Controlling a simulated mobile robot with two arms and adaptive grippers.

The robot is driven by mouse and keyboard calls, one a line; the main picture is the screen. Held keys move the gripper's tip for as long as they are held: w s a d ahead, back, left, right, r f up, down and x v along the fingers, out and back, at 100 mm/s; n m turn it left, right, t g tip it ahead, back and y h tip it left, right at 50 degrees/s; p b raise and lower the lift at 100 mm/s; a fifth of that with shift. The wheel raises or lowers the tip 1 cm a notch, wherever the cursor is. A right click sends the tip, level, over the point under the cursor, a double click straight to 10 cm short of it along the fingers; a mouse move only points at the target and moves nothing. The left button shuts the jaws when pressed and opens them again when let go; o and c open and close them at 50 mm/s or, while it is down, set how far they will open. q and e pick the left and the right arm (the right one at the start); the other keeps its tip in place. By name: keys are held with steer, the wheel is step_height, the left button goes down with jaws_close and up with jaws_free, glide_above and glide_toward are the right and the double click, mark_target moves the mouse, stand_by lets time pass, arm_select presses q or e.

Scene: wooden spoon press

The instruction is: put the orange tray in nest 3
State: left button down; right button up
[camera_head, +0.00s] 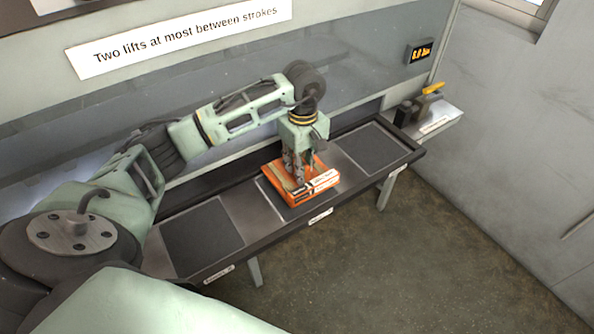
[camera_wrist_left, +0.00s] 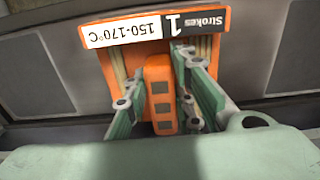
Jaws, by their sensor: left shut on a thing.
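The orange tray (camera_head: 292,190) is at the middle nest (camera_head: 290,210) of the dark bench, and its front label shows. I cannot tell whether it rests on the nest or hangs just above it. My left gripper (camera_head: 300,180) points down over the tray and is shut on its orange handle. In the left wrist view the fingers (camera_wrist_left: 165,95) close around the orange handle, and the tray (camera_wrist_left: 215,22) carries a label reading "Strokes 1, 150-170°C". The left nest (camera_head: 202,240) and the right nest (camera_head: 375,150) are empty. The nest labels are too small to read. My right gripper is not in view.
The bench's front edge (camera_head: 345,200) runs above an open floor (camera_head: 400,260). A grey press wall with a sign (camera_head: 180,38) and a small display (camera_head: 420,52) stands behind. A small shelf (camera_head: 435,122) with a yellow-handled device stands to the right of the bench.

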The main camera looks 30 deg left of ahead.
arm_select(q)
steer(key=shift+a+f, duration=0.35)
steer(key=shift+a, duration=0.25)
step_height(320, 180, down, 4)
steer(key=shift+r+p, duration=0.15)
steer(key=shift+p, duration=0.95)
steer(key=shift+f, duration=0.2)
steer(key=shift+f+b, duration=0.1)
steer(key=shift+b, duration=0.2)
steer(key=c, duration=1.5)
jaws_free()
